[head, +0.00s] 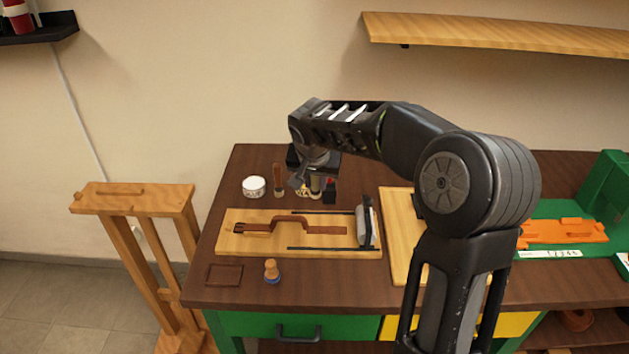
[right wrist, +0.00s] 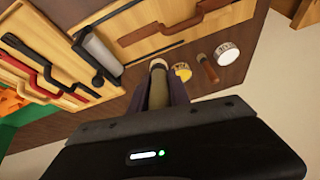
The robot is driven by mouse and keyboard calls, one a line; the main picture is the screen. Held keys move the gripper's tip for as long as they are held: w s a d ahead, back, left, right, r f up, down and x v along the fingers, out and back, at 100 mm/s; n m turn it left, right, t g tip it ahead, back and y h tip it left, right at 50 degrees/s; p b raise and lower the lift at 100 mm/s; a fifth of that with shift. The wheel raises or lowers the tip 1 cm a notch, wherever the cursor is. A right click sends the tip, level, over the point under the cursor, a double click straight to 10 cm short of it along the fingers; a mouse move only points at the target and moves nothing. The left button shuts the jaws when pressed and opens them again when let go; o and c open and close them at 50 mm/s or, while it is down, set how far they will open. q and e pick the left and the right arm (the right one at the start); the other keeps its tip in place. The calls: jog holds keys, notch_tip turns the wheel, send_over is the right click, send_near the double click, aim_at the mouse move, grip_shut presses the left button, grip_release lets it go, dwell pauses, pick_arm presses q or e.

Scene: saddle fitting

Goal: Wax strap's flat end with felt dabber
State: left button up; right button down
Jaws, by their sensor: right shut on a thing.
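The brown leather strap (head: 290,222) lies on a wooden board (head: 240,245), with a raised bend in its middle and a straight flat stretch on the right. It also shows in the right wrist view (right wrist: 143,33). My right gripper (head: 316,188) is behind the board, pointing down, and is shut on an upright handled tool, seemingly the felt dabber (right wrist: 158,92), with a pale end. A small tin with yellow contents (right wrist: 182,72) is close beside that pale end; I cannot tell whether they touch. My left gripper is not in view.
A white tin (head: 254,186) and a brown-handled brush (head: 279,180) stand left of my right gripper. A grey-and-black clamp or roller (head: 366,222) stands at the board's right end. A wooden-knobbed tool (head: 271,270) and a leather patch (head: 225,275) lie in front.

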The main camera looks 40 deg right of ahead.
aim_at(315, 197)
jog(key=shift+f+b, duration=1.25)
jog(key=shift+f, duration=1.25)
jog(key=shift+w+a, duration=0.1)
jog(key=s+a+f+n+y, duration=0.1)
jog(key=a+f+n, duration=0.1)
jog(key=a, duration=0.5)
jog(key=s+a+f+n+y, duration=0.1)
jog(key=a+n, duration=0.3)
jog(key=a, duration=0.4)
jog(key=a+f+n+t+y, duration=0.1)
jog(key=a+f+n+y, duration=0.1)
jog(key=a, duration=0.5)
jog(key=shift+s+a+f+n, duration=0.15)
jog(key=shift+s+f+n, duration=0.25)
jog(key=shift+n, duration=0.4)
